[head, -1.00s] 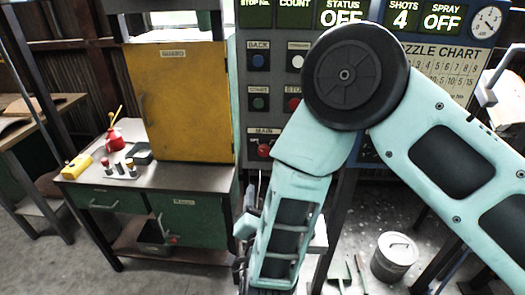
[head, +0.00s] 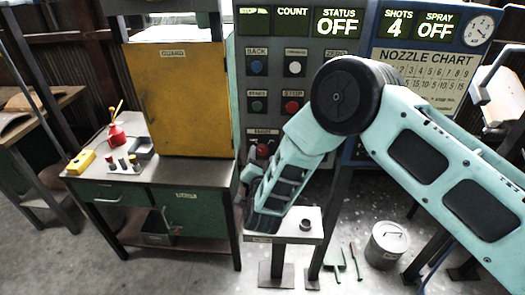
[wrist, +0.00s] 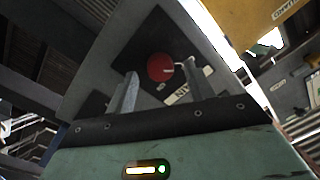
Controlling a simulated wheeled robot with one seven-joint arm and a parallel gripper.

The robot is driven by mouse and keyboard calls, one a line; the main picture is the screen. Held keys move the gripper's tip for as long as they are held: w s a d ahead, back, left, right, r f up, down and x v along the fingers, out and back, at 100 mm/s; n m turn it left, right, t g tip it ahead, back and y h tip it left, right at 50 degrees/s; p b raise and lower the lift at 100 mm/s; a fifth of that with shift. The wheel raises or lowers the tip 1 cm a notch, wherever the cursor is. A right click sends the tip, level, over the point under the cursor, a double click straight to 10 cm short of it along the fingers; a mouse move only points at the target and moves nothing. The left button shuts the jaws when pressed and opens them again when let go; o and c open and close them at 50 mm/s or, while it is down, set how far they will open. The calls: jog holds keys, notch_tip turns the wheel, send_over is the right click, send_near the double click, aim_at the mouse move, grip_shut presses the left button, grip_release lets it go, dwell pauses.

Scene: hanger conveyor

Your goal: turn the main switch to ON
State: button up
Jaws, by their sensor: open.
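The main switch is a red round knob (head: 263,151) low on the grey control panel (head: 274,84), under the MAIN label. In the wrist view the red knob (wrist: 160,67) lies on a dark plate, with a pale mark at its right side. My gripper (head: 250,174) is just below and left of the switch in the head view. In the wrist view my gripper (wrist: 160,75) has its two fingers apart, one on each side of the knob's outline. Whether they touch it cannot be told. The status display (head: 339,21) reads OFF.
Above the switch are a red STOP button (head: 292,107) and several other buttons. A yellow guard box (head: 182,98) stands close on the left, on a green cabinet (head: 188,215). A small pedestal table (head: 312,226) stands below my forearm. A lidded bin (head: 387,245) is on the floor.

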jog(key=shift+w, duration=0.7)
jog(key=c, duration=1)
jog(key=shift+o, duration=0.2)
